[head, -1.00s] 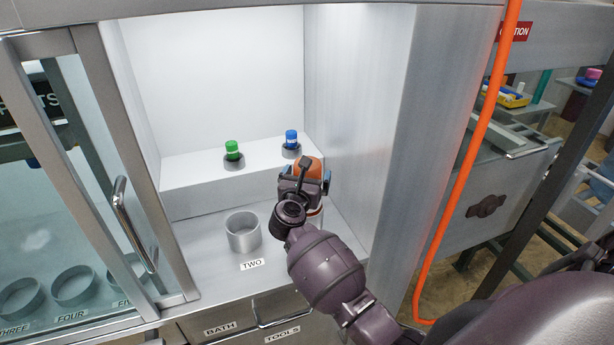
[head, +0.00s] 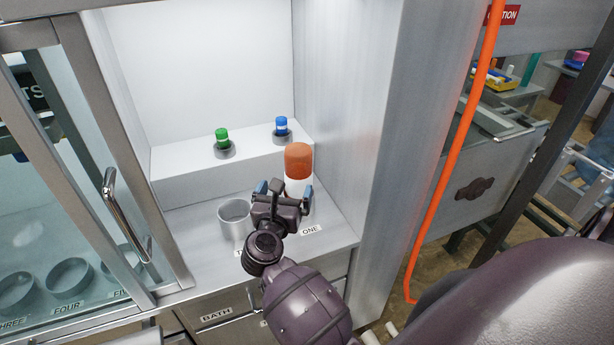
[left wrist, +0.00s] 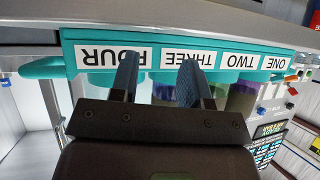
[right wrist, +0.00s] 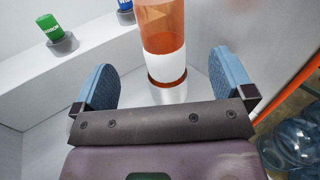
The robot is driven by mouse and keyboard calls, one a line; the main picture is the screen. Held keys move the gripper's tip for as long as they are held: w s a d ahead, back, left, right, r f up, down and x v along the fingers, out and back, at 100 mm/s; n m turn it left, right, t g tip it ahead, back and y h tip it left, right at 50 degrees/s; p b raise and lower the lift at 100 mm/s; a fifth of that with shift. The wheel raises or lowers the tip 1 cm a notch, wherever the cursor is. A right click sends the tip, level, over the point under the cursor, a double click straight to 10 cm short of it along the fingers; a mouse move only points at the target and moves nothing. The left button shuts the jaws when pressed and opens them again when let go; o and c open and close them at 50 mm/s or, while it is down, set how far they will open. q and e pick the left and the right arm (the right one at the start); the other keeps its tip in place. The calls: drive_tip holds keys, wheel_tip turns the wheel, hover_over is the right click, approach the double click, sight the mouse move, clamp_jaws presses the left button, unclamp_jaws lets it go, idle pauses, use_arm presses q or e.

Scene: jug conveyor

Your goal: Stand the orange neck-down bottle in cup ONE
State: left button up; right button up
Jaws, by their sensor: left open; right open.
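The orange bottle (head: 298,160) has an orange upper part and a white lower part. It stands upright at the place labelled ONE, and in the right wrist view the bottle (right wrist: 164,65) has its lower end inside a grey metal cup ONE (right wrist: 170,95). That cup is mostly hidden behind my gripper in the head view. My right gripper (head: 285,190) is open and empty, in front of the bottle and apart from it. In the right wrist view its fingers are on either side of the bottle's line, nearer the camera. My left gripper (left wrist: 158,70) is open and empty.
Cup TWO (head: 235,222) stands empty to the left. A green-capped bottle (head: 222,136) and a blue-capped one (head: 281,126) sit in holders on the shelf. A side wall (head: 340,120) bounds the right. A teal rack (left wrist: 70,55) with labelled slots is before my left gripper.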

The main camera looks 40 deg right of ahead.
use_arm(q)
drive_tip(key=shift+r, duration=0.1)
use_arm(e)
drive_tip(key=s+a+f+m+y, duration=0.1)
drive_tip(key=s+f+m+y, duration=1.2)
drive_tip(key=s+f+m, duration=0.6)
drive_tip(key=s+m, duration=0.2)
drive_tip(key=m, duration=0.5)
drive_tip(key=shift+s+a+f+g, duration=0.15)
drive_tip(key=shift+f+g, duration=0.15)
drive_tip(key=shift+f, duration=0.1)
use_arm(q)
drive_tip(key=shift+s, duration=0.1)
